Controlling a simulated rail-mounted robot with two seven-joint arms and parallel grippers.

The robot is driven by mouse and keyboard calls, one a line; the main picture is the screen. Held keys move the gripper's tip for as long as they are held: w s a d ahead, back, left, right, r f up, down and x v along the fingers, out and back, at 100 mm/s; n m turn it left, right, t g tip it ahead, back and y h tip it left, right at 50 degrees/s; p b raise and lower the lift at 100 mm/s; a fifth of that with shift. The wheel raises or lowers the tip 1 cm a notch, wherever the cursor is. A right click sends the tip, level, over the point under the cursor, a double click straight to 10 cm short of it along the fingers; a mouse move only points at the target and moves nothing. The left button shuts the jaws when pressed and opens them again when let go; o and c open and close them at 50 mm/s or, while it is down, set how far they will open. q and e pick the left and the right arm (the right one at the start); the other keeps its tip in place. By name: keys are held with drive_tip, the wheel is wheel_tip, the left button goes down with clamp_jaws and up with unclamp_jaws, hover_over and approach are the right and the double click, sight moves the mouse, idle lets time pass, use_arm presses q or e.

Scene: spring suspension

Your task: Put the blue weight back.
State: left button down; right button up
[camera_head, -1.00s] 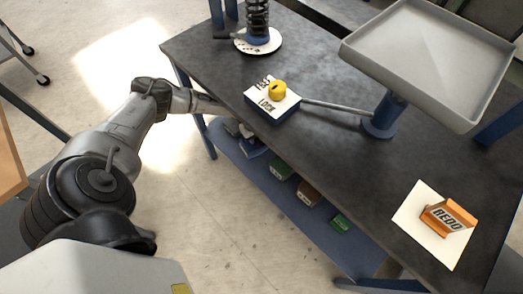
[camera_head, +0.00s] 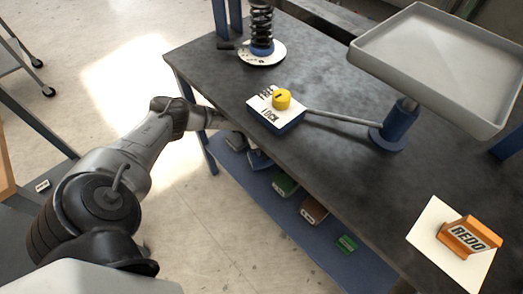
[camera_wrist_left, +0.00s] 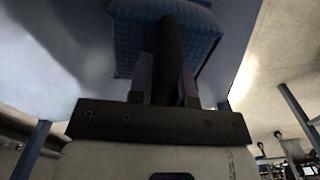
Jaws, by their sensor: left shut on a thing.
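My left gripper (camera_wrist_left: 167,80) shows in the left wrist view, shut on a dark upright part, which looks like the handle of a blue textured block (camera_wrist_left: 205,40). This block, which looks like the blue weight, fills the top middle of that view. In the head view my left arm reaches to the table's left edge, and the tabletop hides the gripper. A blue block (camera_head: 258,160) shows on the lower shelf below the table edge; I cannot tell if it is the held one. My right gripper is not in view.
The lower shelf (camera_head: 262,190) also bears a green block (camera_head: 284,184), a brown block (camera_head: 313,210) and a small green block (camera_head: 346,244).

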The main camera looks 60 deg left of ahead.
use_arm(q)
drive_tip(key=shift+w+f+b, duration=0.2)
drive_tip(key=shift+f+b, duration=0.25)
drive_tip(key=shift+f, duration=0.3)
drive_tip(key=c, duration=1.5)
unclamp_jaws()
drive_tip(key=shift+s+f, duration=0.15)
drive_tip(key=shift+f, duration=0.1)
drive_tip(key=o, duration=0.4)
drive_tip(key=shift+a+r, duration=0.1)
drive_tip(key=shift+a, duration=0.05)
drive_tip(key=shift+o, duration=0.2)
drive_tip(key=shift+r+p, duration=1.8)
drive_tip(key=shift+r, duration=0.3)
